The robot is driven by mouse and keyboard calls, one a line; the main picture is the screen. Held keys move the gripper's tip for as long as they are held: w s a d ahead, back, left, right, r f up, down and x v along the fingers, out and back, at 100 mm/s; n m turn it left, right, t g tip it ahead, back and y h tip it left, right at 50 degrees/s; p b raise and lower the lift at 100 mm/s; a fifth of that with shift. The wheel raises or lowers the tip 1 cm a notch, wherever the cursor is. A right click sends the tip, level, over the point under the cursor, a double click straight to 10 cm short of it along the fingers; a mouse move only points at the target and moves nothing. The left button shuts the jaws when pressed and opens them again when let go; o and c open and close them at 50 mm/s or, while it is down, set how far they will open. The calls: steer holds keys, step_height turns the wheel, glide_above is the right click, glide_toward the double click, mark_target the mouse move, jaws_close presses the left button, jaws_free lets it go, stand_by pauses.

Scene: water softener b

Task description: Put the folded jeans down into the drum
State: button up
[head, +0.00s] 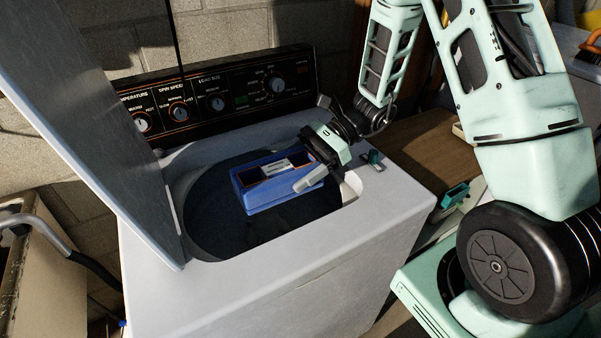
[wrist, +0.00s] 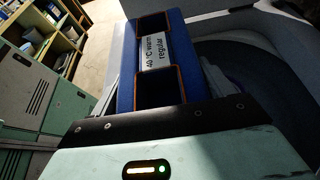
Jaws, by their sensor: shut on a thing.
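The folded jeans (head: 262,198) are a blue block with orange stitching and a white label, which reads "40 °C warm regular" in the wrist view (wrist: 186,75). My gripper (head: 308,172) is shut on the jeans and holds them over the opening of the washer. The dark drum (head: 225,238) shows below and around them in the head view. In the wrist view the drum (wrist: 250,80) lies to the right of the jeans. The exact height of the jeans above the drum's bottom cannot be told.
The washer's lid (head: 85,120) stands open at the left of the opening. The control panel (head: 215,100) is behind it. The white washer top (head: 250,270) rims the opening. A wooden surface (head: 415,150) is at the right, and a sink-like basin (head: 35,265) at the left.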

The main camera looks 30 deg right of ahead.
step_height(320, 180, down, 5)
steer(key=b, duration=0.4)
steer(key=shift+f, duration=0.15)
steer(key=o, duration=1.1)
steer(key=shift+d, duration=0.1)
steer(key=b+v, duration=0.1)
steer(key=v, duration=1.6)
steer(key=shift+d+b, duration=0.2)
steer(key=shift+b, duration=0.2)
